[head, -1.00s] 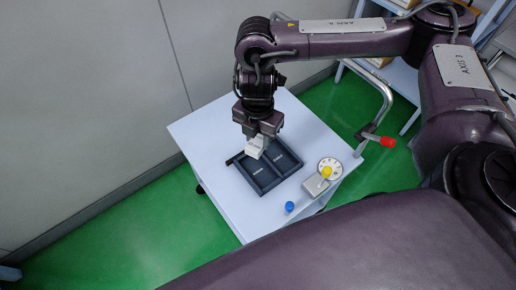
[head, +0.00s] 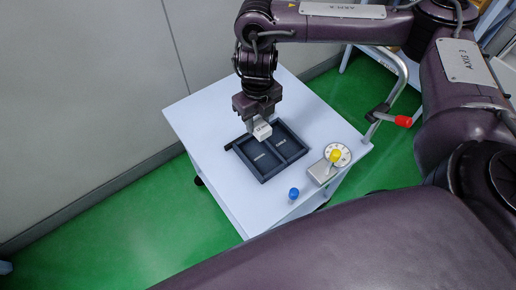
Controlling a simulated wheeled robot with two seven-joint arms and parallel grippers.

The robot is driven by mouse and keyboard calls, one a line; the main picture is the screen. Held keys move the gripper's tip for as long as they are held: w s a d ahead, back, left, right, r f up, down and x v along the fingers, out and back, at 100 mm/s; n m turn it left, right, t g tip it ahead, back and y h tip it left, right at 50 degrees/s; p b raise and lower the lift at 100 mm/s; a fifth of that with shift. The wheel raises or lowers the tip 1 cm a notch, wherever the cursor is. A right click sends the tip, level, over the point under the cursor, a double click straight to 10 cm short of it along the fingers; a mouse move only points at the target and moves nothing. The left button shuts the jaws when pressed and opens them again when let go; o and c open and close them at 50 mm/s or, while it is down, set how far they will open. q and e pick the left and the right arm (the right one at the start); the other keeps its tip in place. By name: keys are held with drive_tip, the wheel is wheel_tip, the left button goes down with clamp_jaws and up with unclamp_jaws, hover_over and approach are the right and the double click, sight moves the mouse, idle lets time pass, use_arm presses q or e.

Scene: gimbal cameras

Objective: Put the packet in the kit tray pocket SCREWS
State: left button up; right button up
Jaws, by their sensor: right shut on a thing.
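The white packet (head: 262,131) is held in my right gripper (head: 259,119), which is shut on it and points down. The packet is over the back part of the dark kit tray (head: 264,179), near the divider between its pockets. I cannot tell whether it touches the tray. The tray lies on the white table and shows two pockets, each with a small pale label that is too small to read. My left gripper is not in view.
A grey device with a white dial and yellow knob (head: 336,155) stands right of the tray. A blue-topped object (head: 293,193) is near the front edge of the white table (head: 205,150). A handle with a red end (head: 403,121) is at the right. The table's left side is clear.

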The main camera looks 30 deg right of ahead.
wheel_tip(320, 180, down, 10)
drive_tip(key=b, duration=0.3)
drive_tip(key=shift+r, duration=0.25)
wheel_tip(320, 180, down, 4)
drive_tip(key=shift+r+b, duration=0.15)
drive_tip(key=shift+b, duration=0.9)
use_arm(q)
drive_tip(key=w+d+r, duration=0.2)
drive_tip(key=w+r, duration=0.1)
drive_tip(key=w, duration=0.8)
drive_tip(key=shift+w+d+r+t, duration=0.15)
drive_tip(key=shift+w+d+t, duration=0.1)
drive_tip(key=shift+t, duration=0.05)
use_arm(e)
drive_tip(key=shift+f, duration=0.2)
drive_tip(key=shift+f, duration=0.1)
drive_tip(key=o, duration=0.7)
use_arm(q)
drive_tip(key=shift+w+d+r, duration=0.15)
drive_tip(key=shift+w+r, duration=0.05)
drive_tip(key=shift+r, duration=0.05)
use_arm(e)
drive_tip(key=shift+r, duration=0.2)
